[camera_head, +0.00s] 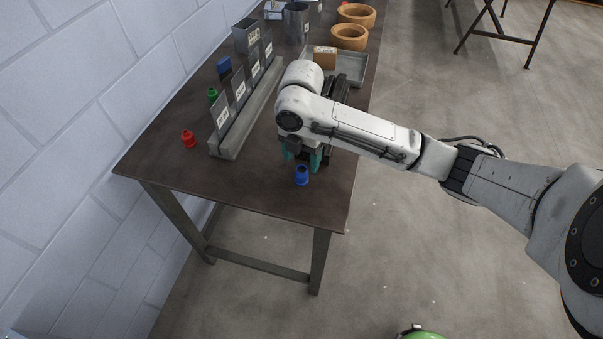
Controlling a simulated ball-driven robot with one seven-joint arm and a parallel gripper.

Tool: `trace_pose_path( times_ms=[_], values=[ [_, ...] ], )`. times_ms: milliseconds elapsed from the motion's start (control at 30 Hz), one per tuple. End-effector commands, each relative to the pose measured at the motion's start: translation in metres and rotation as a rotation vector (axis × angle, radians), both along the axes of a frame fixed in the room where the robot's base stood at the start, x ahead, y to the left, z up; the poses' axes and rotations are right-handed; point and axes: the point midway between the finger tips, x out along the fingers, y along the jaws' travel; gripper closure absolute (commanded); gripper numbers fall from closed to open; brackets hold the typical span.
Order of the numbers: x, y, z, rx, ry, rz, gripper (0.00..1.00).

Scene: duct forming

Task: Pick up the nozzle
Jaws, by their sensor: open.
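Three small nozzle-shaped pieces stand on the dark table (250,190). A blue nozzle (301,176) stands upright near the table's front edge. A red nozzle (188,139) stands near the left edge, and a green nozzle (212,95) is partly hidden behind a labelled plate. My gripper (302,157) has its teal fingers apart and pointing down, just behind the blue nozzle in the picture. Nothing shows held between them. My arm hides part of the gripper, and I cannot tell the exact gap to the blue nozzle.
A grey rail (228,150) with several upright labelled plates runs along the table, left of my gripper. A blue block (223,66) lies behind it. Farther back are a grey tray (352,68), metal cans and wooden bowls (349,37). The front left tabletop is clear.

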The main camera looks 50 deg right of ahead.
Motion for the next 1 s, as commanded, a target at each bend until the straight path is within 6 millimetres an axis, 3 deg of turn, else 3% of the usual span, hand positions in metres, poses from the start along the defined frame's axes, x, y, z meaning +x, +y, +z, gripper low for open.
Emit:
trace_pose_path(
  times_ms=[300,633,1000],
  values=[
    [-0.003,0.003,-0.041,0.001,0.002,-0.002,0.33],
    [-0.003,0.003,-0.048,0.0,0.001,-0.001,0.34],
    [-0.002,0.003,-0.047,0.0,0.001,-0.001,0.69]
  ],
)
